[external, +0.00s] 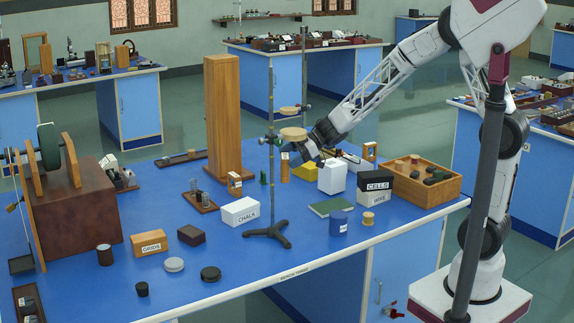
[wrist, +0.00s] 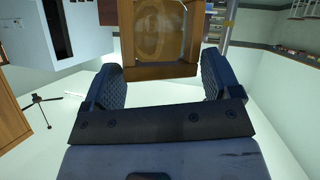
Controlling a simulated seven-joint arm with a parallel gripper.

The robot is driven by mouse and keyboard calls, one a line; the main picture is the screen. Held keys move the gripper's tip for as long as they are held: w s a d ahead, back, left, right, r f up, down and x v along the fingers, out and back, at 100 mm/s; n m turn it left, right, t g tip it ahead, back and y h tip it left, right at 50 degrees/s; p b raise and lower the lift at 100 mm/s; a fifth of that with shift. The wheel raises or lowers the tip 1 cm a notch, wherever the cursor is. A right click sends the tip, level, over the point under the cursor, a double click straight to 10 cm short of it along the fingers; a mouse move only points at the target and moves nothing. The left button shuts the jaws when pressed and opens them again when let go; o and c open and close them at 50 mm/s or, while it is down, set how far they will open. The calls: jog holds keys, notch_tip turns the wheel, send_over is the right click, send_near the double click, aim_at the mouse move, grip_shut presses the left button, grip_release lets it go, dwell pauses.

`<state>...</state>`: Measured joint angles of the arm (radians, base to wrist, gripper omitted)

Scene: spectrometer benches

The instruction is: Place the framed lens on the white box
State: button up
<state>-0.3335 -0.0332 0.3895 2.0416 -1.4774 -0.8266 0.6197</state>
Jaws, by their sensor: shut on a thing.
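My gripper (wrist: 163,85) is shut on the framed lens (wrist: 160,71), a wooden square frame around a round glass, which sits between the two dark fingers in the wrist view. In the external view my gripper (external: 303,152) is low over the middle of the blue bench. A narrow wooden piece (external: 285,168) shows just left of the fingers there; I cannot tell if it is the held lens. A plain white box (external: 332,178) stands right of and below the gripper. A white box lettered CHALK (external: 240,211) lies farther left.
A thin stand (external: 271,190) with a dark tripod foot rises left of the gripper. A tall wooden block (external: 222,120) stands behind it.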

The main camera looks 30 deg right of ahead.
aim_at(284, 175)
jog(key=shift+n+g, duration=0.7)
jog(key=shift+g, duration=0.2)
jog(key=s+a, duration=0.1)
jog(key=a, duration=0.1)
jog(key=s+a, duration=0.2)
jog(key=shift+s+a+f, duration=0.1)
jog(key=shift+s+a, duration=0.2)
jog(key=shift+a, duration=0.05)
notch_tip(284, 175, down, 5)
jog(key=w+a+f, duration=0.1)
jog(key=w+a, duration=0.7)
jog(key=w, duration=0.4)
jog(key=shift+w+a+f, duration=0.2)
jog(key=shift+w+a, duration=0.05)
jog(key=shift+w, duration=0.05)
jog(key=shift+w+a+f, duration=0.1)
jog(key=shift+w+f, duration=0.1)
jog(key=shift+f, duration=0.7)
jog(key=shift+w+a+f, duration=0.1)
jog(key=shift+w+f, duration=0.05)
jog(key=shift+f, duration=0.75)
jog(key=shift+f, duration=0.1)
